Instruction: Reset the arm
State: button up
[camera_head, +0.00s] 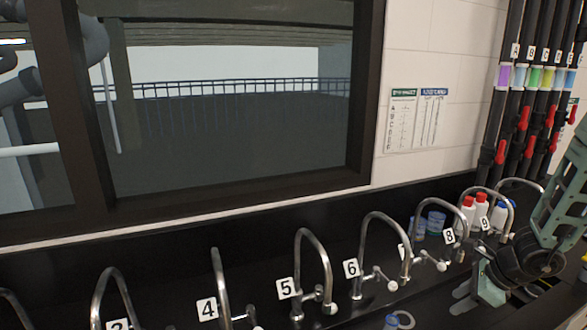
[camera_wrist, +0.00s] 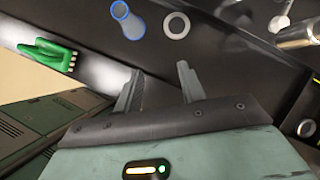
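My gripper (camera_wrist: 158,72) shows in the wrist view with its two fingers apart and nothing between them. Dark counter surface lies beyond the fingertips. In the head view my arm comes in from the right edge, with its pale green and black links bent low over the counter by the taps labelled 8 and 9. My gripper (camera_head: 468,297) hangs there at the lower right, and its fingers are hard to make out.
Curved metal taps line the counter, among them tap 5 (camera_head: 315,262) and tap 6 (camera_head: 375,245). Red-capped white bottles (camera_head: 481,210) stand behind tap 9. The wrist view shows a blue-rimmed cup (camera_wrist: 128,20), a white ring (camera_wrist: 176,26) and a green brush-like object (camera_wrist: 48,54).

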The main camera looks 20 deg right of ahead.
jog(key=s+a+r+n+g+h, duration=0.1)
jog(key=a+r+n+h, duration=0.1)
jog(key=a+r+n, duration=0.85)
jog(key=s+a+r+n+g+h, duration=0.1)
jog(key=a+r+n, duration=0.4)
jog(key=a+n, duration=0.95)
jog(key=s+a+f+n+g+b, duration=0.1)
jog(key=s+a+f+n+b, duration=0.3)
jog(key=s+a+n+b, duration=0.1)
jog(key=s+a+f+n+g+b, duration=0.1)
jog(key=s+a+f+n+b, duration=0.4)
jog(key=s+a, duration=0.3)
jog(key=shift+s+a+n+g+y+b, duration=0.25)
jog(key=shift+a+n+b, duration=0.2)
jog(key=shift+a, duration=0.3)
jog(key=shift+w, duration=0.1)
